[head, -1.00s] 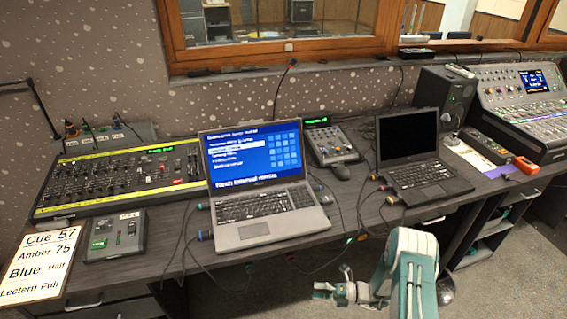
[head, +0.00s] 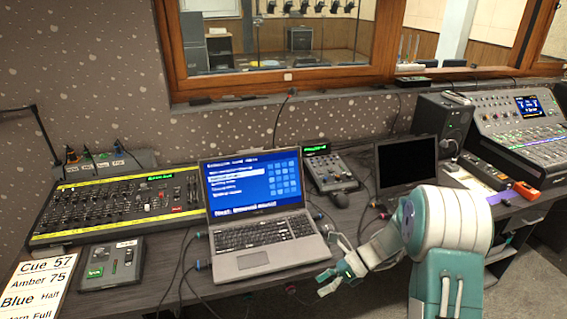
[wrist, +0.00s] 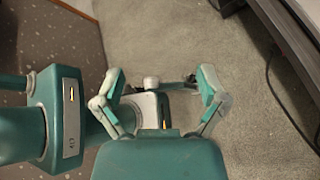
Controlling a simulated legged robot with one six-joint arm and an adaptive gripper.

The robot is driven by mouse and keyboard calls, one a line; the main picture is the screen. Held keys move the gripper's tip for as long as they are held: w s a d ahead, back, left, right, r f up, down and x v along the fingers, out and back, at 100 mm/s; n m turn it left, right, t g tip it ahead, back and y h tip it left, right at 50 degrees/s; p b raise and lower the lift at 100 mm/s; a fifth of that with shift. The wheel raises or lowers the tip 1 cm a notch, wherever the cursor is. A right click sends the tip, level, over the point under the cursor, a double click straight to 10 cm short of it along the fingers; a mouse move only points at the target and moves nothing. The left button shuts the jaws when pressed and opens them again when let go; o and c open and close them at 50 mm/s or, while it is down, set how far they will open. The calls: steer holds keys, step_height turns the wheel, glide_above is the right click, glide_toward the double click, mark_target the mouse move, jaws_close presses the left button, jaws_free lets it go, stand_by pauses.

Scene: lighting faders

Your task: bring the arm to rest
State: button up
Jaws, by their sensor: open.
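My gripper (head: 328,268) is near the front edge of the desk, in front of the silver laptop, with its fingers toward the left. It is open and empty. In the wrist view my gripper (wrist: 155,84) has its two fingers spread apart above grey carpet, with parts of my own body between and behind them. In the head view I cannot tell whether the fingers touch the desk edge.
The silver laptop (head: 262,235) stands open beside the lighting fader desk (head: 120,205). A small control box (head: 112,264) and a cue card (head: 35,290) are at the front left. A small mixer (head: 330,172) and a large console (head: 520,125) stand further right. Cables hang over the desk's front edge.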

steer(key=s+d+r+n+t+h, duration=0.2)
steer(key=s+r+n+t+h, duration=0.2)
steer(key=s+r+n, duration=0.6)
steer(key=s+d+r+n+t+h, duration=0.3)
steer(key=s+r+n+h, duration=0.4)
steer(key=s+r+n, duration=0.4)
step_height(320, 180, up, 2)
steer(key=shift+d+r+n+t+h, duration=0.1)
steer(key=shift+d+n+t+h, duration=0.15)
steer(key=shift+t, duration=0.65)
steer(key=shift+o, duration=0.6)
steer(key=shift+s, duration=0.2)
